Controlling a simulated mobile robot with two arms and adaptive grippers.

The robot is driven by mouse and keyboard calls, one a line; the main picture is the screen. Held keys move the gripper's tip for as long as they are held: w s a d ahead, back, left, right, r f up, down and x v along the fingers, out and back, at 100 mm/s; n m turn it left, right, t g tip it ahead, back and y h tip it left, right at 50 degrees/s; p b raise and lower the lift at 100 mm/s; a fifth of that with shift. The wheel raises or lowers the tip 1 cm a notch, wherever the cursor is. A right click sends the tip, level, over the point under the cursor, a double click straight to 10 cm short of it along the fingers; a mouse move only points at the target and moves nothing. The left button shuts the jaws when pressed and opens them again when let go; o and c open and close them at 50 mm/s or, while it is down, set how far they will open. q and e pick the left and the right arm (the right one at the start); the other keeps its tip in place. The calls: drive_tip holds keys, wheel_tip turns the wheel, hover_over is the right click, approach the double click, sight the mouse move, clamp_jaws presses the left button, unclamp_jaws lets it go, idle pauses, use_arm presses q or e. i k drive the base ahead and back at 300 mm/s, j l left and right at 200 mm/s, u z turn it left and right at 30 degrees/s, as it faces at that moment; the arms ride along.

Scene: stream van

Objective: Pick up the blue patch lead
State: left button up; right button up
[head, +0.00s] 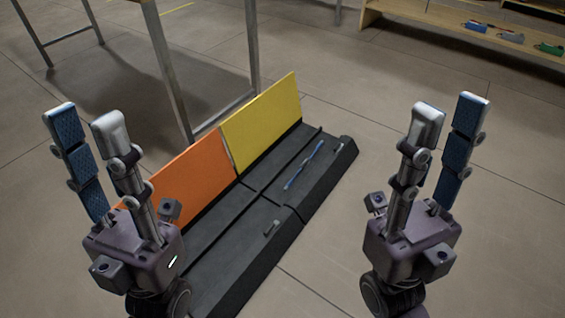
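The blue patch lead (303,166) is a thin blue strip lying on the far section of a long black case or ramp (262,213) on the floor. Its upper end looks paler. My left gripper (88,118) is raised at the left with its fingers apart, empty and well away from the lead. My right gripper (446,118) is raised to the right of the lead, its fingers apart and empty. Neither gripper touches the lead or the black case.
An orange panel (190,180) and a yellow panel (262,122) stand along the case's left side. Metal table legs (168,75) rise behind them. A wooden shelf (440,20) at the back right holds several small coloured items. The floor right of the case is clear.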

sight(306, 161)
drive_tip(key=i+l+u, duration=0.1)
drive_tip(key=u, duration=0.35)
drive_tip(key=l+u, duration=0.1)
drive_tip(key=u, duration=0.35)
drive_tip(key=i+l+u, duration=0.1)
drive_tip(key=u, duration=0.4)
drive_tip(key=l+u, duration=0.25)
drive_tip(key=u, duration=0.2)
drive_tip(key=l+u, duration=0.2)
drive_tip(key=l, duration=0.2)
drive_tip(key=k+l+u, duration=0.1)
drive_tip(key=l+u, duration=0.15)
drive_tip(key=l, duration=0.2)
drive_tip(key=l+u, duration=0.2)
drive_tip(key=l, duration=0.2)
drive_tip(key=k+l+u, duration=0.2)
drive_tip(key=l, duration=0.15)
drive_tip(key=k+l+u, duration=0.25)
drive_tip(key=l, duration=0.15)
drive_tip(key=l+u, duration=0.2)
drive_tip(key=l, duration=0.15)
drive_tip(key=k, duration=0.05)
